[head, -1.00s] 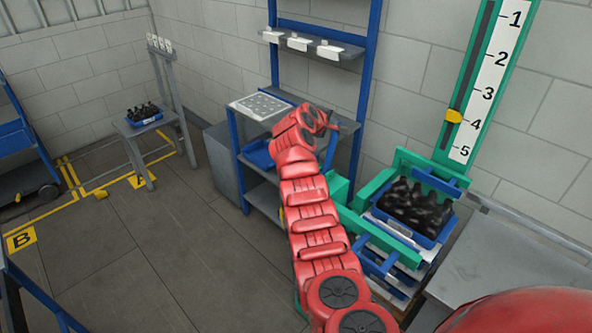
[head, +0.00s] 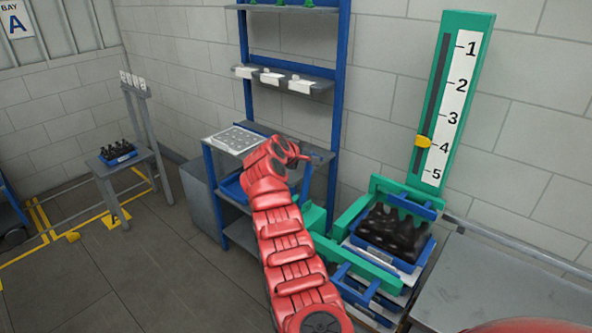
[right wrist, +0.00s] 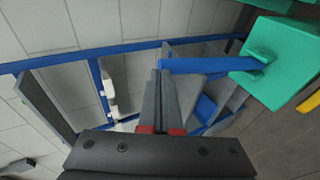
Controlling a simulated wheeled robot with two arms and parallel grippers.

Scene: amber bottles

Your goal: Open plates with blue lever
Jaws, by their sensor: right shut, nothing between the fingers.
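The blue lever (right wrist: 215,65) sticks out from a green box (right wrist: 285,62) in the right wrist view. In the head view the green box (head: 314,218) is partly behind my red arm. My right gripper (right wrist: 162,75) is shut and empty; its grey fingertips are close to the lever's free end. I cannot tell whether they touch. In the head view the right gripper (head: 318,158) is small beside the blue shelf post. Green plates (head: 365,262) with blue pads (head: 405,203) stand on two sides of a blue tray (head: 412,264) of dark bottles. My left gripper is out of view.
A tall green scale (head: 462,100) has its yellow pointer (head: 423,142) near 4. A blue-framed shelf (head: 338,95) stands behind my gripper. A grey table (head: 510,290) is at right. A stand (head: 106,175) with bottles is at left; floor there is open.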

